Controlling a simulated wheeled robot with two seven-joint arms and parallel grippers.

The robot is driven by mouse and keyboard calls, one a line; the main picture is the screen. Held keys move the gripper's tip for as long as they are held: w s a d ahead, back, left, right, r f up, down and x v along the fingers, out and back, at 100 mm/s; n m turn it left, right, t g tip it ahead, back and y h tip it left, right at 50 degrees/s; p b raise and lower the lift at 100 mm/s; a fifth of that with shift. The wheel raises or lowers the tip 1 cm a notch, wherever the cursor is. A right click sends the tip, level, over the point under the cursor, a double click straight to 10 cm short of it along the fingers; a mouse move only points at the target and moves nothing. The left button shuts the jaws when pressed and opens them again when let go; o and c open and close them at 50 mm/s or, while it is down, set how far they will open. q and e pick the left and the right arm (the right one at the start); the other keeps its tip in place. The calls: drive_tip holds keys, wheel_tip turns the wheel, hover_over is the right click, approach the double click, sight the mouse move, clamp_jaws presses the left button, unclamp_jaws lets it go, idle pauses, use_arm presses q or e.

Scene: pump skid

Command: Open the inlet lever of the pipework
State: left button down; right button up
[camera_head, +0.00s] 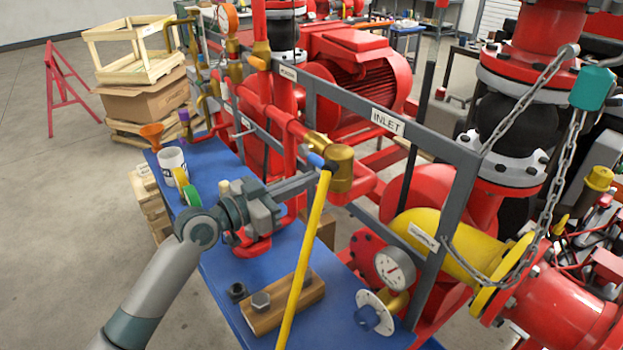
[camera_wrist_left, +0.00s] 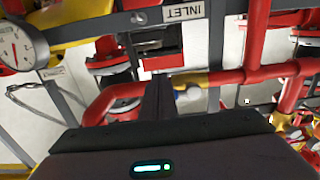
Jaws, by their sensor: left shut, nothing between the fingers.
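The pipework carries an INLET label (camera_head: 388,120) on a grey frame; the label also shows in the wrist view (camera_wrist_left: 185,12). Below it is a brass valve body (camera_head: 341,170). A long yellow lever (camera_head: 304,262) slopes down from the valve over the blue bench, with a blue piece (camera_head: 315,160) near its upper end. My left gripper (camera_head: 312,180) is shut and empty, its fingertips close beside the lever's upper end. I cannot tell whether they touch it. In the left wrist view the shut fingers (camera_wrist_left: 158,95) hide part of the valve. My right gripper is not in view.
The blue bench (camera_head: 222,165) holds a white mug (camera_head: 172,162), tape rolls, a wooden block (camera_head: 284,302) with a bolt, and a blue-hubbed flange (camera_head: 368,314). A gauge (camera_head: 394,267), chains (camera_head: 556,170) and red pipes crowd the right. Open floor lies left.

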use_arm(q)
drive_tip(key=b+v, duration=0.1)
drive_tip(key=v, duration=0.5)
drive_tip(key=shift+a, duration=0.2)
drive_tip(key=shift+s, duration=0.15)
idle(0.5)
